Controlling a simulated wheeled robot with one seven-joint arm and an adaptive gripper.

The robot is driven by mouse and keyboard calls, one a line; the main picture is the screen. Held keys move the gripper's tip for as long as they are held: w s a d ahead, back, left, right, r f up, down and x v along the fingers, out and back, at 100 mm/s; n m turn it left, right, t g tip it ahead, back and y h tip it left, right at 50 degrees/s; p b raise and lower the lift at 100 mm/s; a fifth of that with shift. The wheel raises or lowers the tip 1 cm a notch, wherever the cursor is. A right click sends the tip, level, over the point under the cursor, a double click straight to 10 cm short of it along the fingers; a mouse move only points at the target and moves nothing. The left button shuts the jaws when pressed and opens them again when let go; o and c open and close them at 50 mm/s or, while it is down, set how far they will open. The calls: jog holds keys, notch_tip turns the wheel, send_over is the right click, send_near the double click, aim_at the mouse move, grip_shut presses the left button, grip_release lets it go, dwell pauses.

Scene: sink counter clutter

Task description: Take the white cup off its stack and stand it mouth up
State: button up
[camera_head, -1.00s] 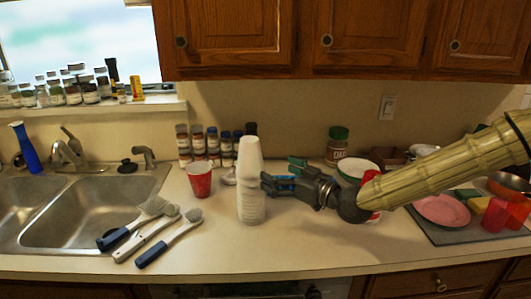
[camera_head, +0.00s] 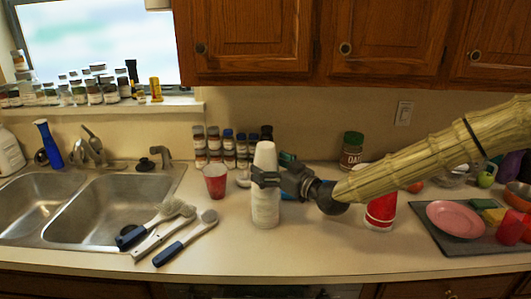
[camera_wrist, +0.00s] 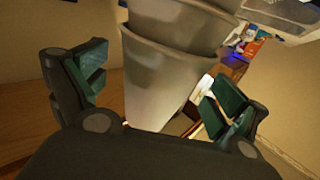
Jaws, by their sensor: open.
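The white cup (camera_head: 265,155) is the top of a tall white stack (camera_head: 265,211) on the counter, with its narrow end up. My gripper (camera_head: 269,169) reaches in from the right at the upper part of the stack. In the wrist view, my open gripper (camera_wrist: 155,88) has one green-padded finger on each side of a tapered cup wall (camera_wrist: 160,85). A gap shows on the left side; contact on the right is hard to tell. Nested cup rims show at the top of that view. The far side of the stack is hidden.
A red cup (camera_head: 215,181) stands left of the stack, with brushes (camera_head: 160,230) in front and the sink (camera_head: 110,215) beyond. Spice jars (camera_head: 228,149) stand behind. A red-and-white container (camera_head: 381,211) stands under my arm. The front counter is clear.

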jog(key=shift+x, duration=0.8)
jog(key=c, duration=0.8)
jog(key=shift+o, duration=0.2)
notch_tip(320, 180, up, 27)
jog(key=shift+f+p, duration=0.2)
jog(key=shift+p, duration=0.25)
dwell(0.5)
jog(key=shift+f, duration=0.1)
